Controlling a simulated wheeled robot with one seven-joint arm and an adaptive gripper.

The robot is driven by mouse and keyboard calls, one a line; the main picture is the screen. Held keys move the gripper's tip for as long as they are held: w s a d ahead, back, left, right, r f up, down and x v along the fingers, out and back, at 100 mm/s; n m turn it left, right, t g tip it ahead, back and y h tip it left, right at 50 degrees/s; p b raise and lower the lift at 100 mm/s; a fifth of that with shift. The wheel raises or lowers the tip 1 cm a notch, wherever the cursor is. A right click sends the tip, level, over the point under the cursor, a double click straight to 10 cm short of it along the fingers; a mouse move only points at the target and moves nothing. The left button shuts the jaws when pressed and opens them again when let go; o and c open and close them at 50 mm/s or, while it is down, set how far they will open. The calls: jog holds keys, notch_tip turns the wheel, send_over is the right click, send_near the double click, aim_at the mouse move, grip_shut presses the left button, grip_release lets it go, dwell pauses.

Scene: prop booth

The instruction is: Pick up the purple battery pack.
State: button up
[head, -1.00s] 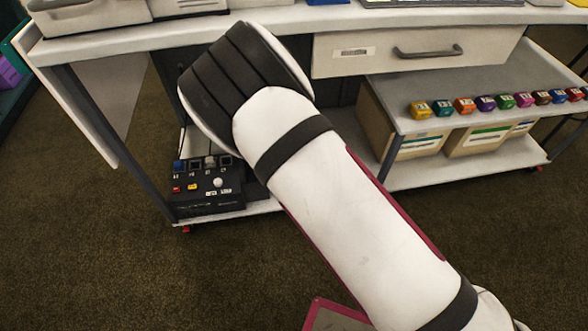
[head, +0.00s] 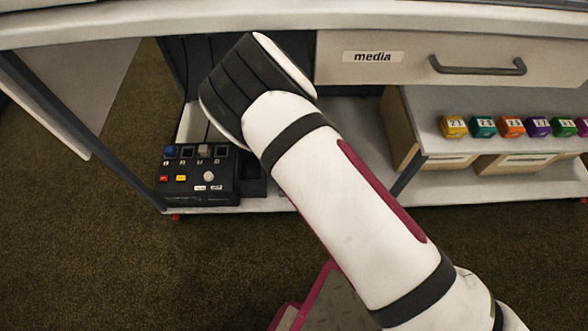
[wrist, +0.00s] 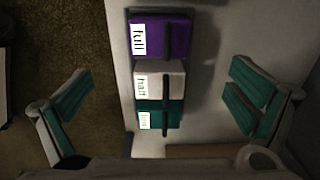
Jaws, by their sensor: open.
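The purple battery pack (wrist: 177,38) sits at the top of the wrist view, with a white label reading "full" and a dark strip across it. Below it in line are a white pack (wrist: 175,78) labelled "half" and a teal pack (wrist: 174,115) with a small label. My gripper (wrist: 160,75) is open and empty, its teal-padded fingers wide apart on either side of the row. The purple pack lies just beyond the fingertips in the picture. In the head view my arm hides the gripper, and I cannot see the packs.
The packs stand on a pale surface (wrist: 122,60) beside brown carpet. In the head view, a black control box (head: 200,185) sits on the low shelf left of my arm. A drawer marked "media" (head: 415,60) is above right. Small numbered coloured blocks (head: 511,126) line a right-hand shelf.

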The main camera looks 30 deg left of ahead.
notch_tip(320, 180, down, 13)
jog(key=b, duration=0.5)
jog(key=c, duration=1.8)
